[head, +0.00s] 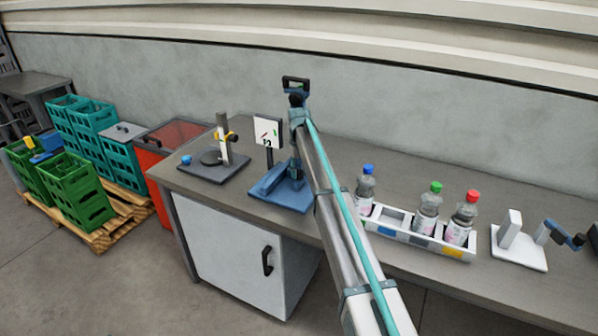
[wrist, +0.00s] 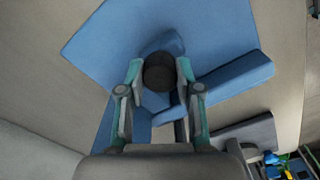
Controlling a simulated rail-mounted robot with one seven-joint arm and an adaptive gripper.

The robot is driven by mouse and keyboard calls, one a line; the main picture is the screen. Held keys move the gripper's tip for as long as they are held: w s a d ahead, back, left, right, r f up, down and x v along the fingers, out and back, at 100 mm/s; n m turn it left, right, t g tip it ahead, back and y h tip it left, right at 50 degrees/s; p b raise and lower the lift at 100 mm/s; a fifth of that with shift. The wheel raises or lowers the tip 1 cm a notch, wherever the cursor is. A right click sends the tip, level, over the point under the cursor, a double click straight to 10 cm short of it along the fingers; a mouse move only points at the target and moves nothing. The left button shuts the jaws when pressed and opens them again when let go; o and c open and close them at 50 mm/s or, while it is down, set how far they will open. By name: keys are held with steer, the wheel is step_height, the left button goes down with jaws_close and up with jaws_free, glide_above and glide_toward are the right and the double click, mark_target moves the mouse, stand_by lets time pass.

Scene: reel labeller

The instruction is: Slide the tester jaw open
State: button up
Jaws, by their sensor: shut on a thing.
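The blue tester (head: 272,184) stands on the bench, left of my arm in the head view. It has a flat blue base and a raised blue bar. In the wrist view the blue base (wrist: 105,45) fills the upper middle, with the bar (wrist: 235,82) slanting at the right. My gripper (wrist: 160,70) is shut on a dark round knob (wrist: 160,78), with one finger on each side. In the head view my gripper (head: 295,171) points down over the tester. My arm hides the tester's right side. I cannot tell how far the jaw stands open.
A gauge sign (head: 268,132) on a post stands close behind the tester. A dark stand (head: 214,169) is to its left. A white tray (head: 408,236) with three capped bottles is to the right, then a white device (head: 518,251). The bench's back strip is clear.

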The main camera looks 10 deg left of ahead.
jaws_close()
steer(key=d, duration=0.1)
steer(key=s+d, duration=0.1)
steer(key=d, duration=0.1)
steer(key=shift+s+d, duration=0.1)
steer(key=shift+s, duration=0.05)
steer(key=o, duration=1.1)
jaws_free()
steer(key=shift+d, duration=0.15)
steer(key=shift+o, duration=0.2)
steer(key=shift+r, duration=0.5)
step_height(320, 180, up, 11)
